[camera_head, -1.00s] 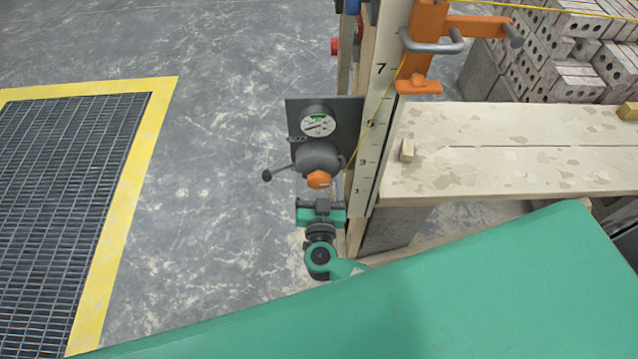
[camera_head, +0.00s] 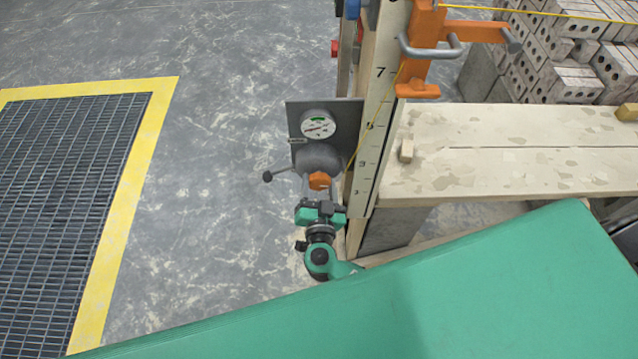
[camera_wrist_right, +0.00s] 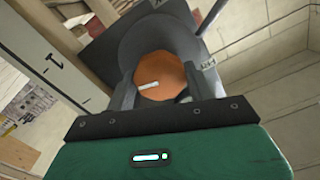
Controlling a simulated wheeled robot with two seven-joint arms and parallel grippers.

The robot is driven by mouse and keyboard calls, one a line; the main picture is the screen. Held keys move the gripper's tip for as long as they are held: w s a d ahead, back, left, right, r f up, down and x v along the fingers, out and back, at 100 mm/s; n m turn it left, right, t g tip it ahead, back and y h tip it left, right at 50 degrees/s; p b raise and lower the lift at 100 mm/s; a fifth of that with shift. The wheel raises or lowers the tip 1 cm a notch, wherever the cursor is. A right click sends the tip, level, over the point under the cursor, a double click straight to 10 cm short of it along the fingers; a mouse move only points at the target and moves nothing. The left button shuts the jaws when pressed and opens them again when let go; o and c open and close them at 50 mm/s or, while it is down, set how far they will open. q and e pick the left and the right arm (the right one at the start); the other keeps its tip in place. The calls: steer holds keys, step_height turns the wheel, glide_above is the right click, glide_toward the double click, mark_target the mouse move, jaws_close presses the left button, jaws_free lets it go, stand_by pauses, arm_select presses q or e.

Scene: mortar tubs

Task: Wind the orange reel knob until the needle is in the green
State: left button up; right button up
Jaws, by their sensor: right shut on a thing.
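The orange reel knob (camera_head: 319,181) sits at the front of a dark grey reel housing (camera_head: 318,157) on a grey plate. My right gripper (camera_head: 319,183) is shut on the knob, one finger on each side. In the right wrist view the orange knob (camera_wrist_right: 165,78) fills the gap between the dark fingers, and a white mark on its face lies nearly level. The round white gauge (camera_head: 318,125) above has a green band at its top. Its red needle points to the lower left, outside the green. My left gripper is not in view.
A dark lever with a ball end (camera_head: 267,177) sticks out left of the housing. A numbered post (camera_head: 377,130) stands close on the right, with an orange bracket (camera_head: 420,50) above. A splattered plank (camera_head: 510,150) lies further right. Open floor is to the left.

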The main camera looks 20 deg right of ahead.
steer(key=shift+m, duration=1.9)
steer(key=m, duration=0.5)
steer(key=shift+f, duration=0.15)
steer(key=m+b, duration=0.1)
steer(key=m, duration=0.3)
steer(key=m+b, duration=0.1)
steer(key=m, duration=0.2)
steer(key=shift+m+b, duration=0.3)
steer(key=shift+b, duration=0.05)
steer(key=shift+m+b, duration=0.3)
steer(key=shift+m, duration=0.9)
steer(key=shift+m+b, duration=0.3)
steer(key=shift+b, duration=0.05)
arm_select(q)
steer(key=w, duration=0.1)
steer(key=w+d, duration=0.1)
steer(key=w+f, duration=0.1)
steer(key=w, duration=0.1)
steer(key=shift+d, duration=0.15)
